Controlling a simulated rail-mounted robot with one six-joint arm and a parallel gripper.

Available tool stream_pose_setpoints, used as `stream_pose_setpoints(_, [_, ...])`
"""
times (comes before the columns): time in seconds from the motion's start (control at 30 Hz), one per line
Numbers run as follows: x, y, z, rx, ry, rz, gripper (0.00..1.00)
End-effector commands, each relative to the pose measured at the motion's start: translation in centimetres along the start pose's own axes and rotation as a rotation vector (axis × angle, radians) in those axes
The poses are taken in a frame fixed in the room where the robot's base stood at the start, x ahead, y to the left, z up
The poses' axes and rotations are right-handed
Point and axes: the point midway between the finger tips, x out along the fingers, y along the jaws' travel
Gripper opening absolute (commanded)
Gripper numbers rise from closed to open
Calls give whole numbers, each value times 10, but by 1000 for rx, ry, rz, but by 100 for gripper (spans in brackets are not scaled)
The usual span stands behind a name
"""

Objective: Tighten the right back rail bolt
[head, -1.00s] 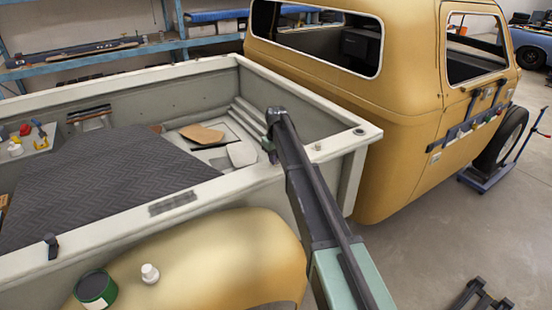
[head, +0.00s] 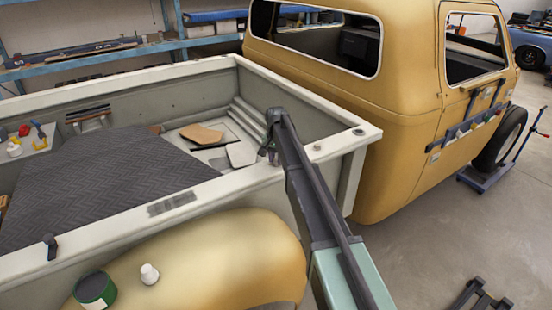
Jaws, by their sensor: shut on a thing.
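The truck bed has a pale top rail (head: 225,186) on the near side, running to a corner by the cab. My gripper (head: 268,156) is small and dark at the end of my arm, by this rail's inner edge. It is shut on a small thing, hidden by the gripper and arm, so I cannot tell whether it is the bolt. A light round fitting (head: 318,147) and a dark round one (head: 360,132) sit on the rail's top right of my arm; I cannot tell if either is the right back rail bolt.
The bed holds a dark ribbed mat (head: 110,180) and brown cardboard (head: 202,135). A black clamp (head: 51,246) sits on the rail at left. The yellow cab (head: 410,150) rises behind.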

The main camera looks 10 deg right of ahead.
Motion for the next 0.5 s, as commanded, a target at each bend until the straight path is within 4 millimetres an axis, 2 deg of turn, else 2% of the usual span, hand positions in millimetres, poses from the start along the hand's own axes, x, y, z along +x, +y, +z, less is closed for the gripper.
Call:
stream_pose_setpoints(0.2, [0, 1, 0, 116, -1, 1, 0])
stream_pose_setpoints(0.5, [0, 1, 1, 183, -1, 1, 0])
